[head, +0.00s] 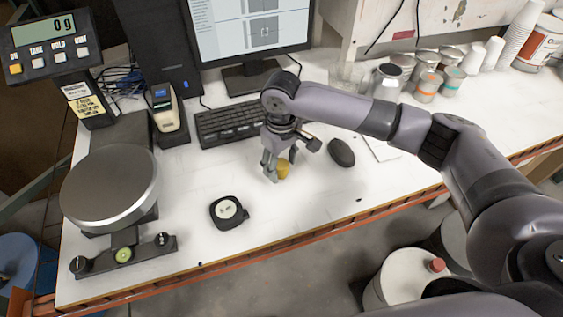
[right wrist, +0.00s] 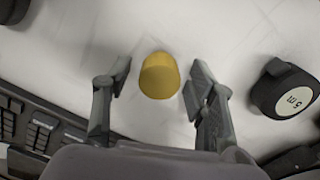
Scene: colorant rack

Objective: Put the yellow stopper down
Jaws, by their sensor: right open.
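The yellow stopper (head: 283,168) stands on the white tabletop in front of the keyboard in the head view. My right gripper (head: 270,172) is right at it and partly hides it. In the right wrist view the stopper (right wrist: 159,76) sits between the two spread fingertips of the right gripper (right wrist: 158,80), with a gap on each side. The right gripper is open and holds nothing. My left gripper is not in either view.
A tape measure (head: 228,211) lies to the left, near the table's front edge. A black mouse (head: 341,152) is to the right, and the keyboard (head: 232,123) is behind. A scale (head: 112,188) stands at the left. Several cans and cups are at the back right.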

